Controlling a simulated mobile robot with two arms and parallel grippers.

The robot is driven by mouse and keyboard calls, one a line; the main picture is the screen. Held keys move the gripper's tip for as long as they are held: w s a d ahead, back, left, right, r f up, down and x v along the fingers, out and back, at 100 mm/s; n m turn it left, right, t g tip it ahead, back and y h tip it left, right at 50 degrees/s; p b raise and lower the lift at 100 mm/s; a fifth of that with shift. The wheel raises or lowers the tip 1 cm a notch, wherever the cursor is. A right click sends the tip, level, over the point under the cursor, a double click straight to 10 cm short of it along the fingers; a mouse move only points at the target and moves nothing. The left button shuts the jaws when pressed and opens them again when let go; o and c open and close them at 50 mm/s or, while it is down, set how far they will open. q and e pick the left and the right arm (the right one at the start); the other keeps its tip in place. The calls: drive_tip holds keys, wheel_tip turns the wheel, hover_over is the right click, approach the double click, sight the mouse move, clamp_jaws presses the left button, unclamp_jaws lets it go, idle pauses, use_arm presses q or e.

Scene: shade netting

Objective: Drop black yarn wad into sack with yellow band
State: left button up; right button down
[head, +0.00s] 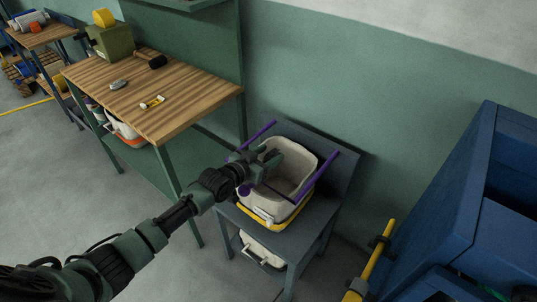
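A whitish, open-topped sack (306,165) stands on a grey-blue stand, with a yellow band (284,224) around its lower part. Purple bars (318,175) run along its sides. My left gripper (273,158) is over the sack's left part, near its rim. Its fingers are small and dark here, and I cannot tell whether they are open or shut. I cannot make out a black yarn wad at the gripper or in the sack. My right gripper is not in view.
The grey-blue stand (310,222) has a backboard against the green wall and another whitish container (262,252) below. A wooden bench (190,98) with small items stands left. A blue cabinet (450,215) and a yellow bar (378,258) are right. Grey floor lies between.

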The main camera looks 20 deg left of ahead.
use_arm(q)
drive_tip(key=shift+o, duration=0.4)
drive_tip(key=shift+s+a, duration=0.1)
drive_tip(key=shift+s, duration=0.1)
drive_tip(key=v, duration=0.7)
drive_tip(key=shift+s+r, duration=0.15)
